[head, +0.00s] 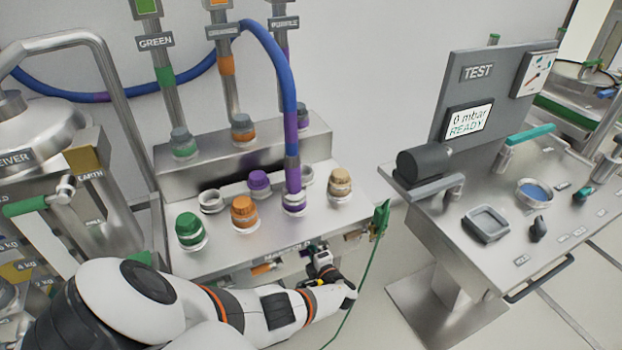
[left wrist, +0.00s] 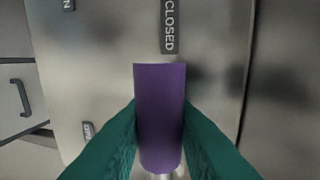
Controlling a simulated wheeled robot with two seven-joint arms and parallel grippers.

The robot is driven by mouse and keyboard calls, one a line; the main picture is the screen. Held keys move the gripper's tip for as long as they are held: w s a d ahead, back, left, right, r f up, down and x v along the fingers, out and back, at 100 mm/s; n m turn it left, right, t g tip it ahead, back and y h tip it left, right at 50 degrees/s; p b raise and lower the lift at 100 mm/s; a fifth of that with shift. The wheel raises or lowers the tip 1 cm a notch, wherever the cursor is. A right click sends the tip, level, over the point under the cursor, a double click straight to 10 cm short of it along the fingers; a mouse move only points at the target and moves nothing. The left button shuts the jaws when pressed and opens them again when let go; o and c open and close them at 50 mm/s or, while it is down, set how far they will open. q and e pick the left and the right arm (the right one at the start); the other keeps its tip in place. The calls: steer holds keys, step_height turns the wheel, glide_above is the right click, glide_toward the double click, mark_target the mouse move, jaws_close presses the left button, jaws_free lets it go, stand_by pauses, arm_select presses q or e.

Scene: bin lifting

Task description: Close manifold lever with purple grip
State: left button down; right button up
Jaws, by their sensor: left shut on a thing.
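The purple grip (left wrist: 160,110) of the manifold lever fills the middle of the left wrist view. My left gripper (left wrist: 160,120), with teal fingers, is shut on it from both sides. The top end of the grip lies just below a CLOSED label (left wrist: 169,26), slightly left of its middle. The lever's pivot is mostly hidden below the grip. In the head view my left arm reaches to the front of the manifold (head: 225,262), where the gripper is small and partly hidden. My right gripper is in neither view.
An orange lever grip (head: 262,268) sits left of my gripper on the manifold front. A green clip (head: 381,218) with a green cable hangs at the manifold's right corner. A blue hose (head: 286,85) stands in a top port. The TEST bench (head: 480,265) stands at right, across a floor gap.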

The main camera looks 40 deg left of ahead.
arm_select(q)
steer(key=c, duration=1.3)
jaws_free()
steer(key=shift+o, duration=0.2)
steer(key=p+v, duration=0.3)
steer(key=v, duration=0.9)
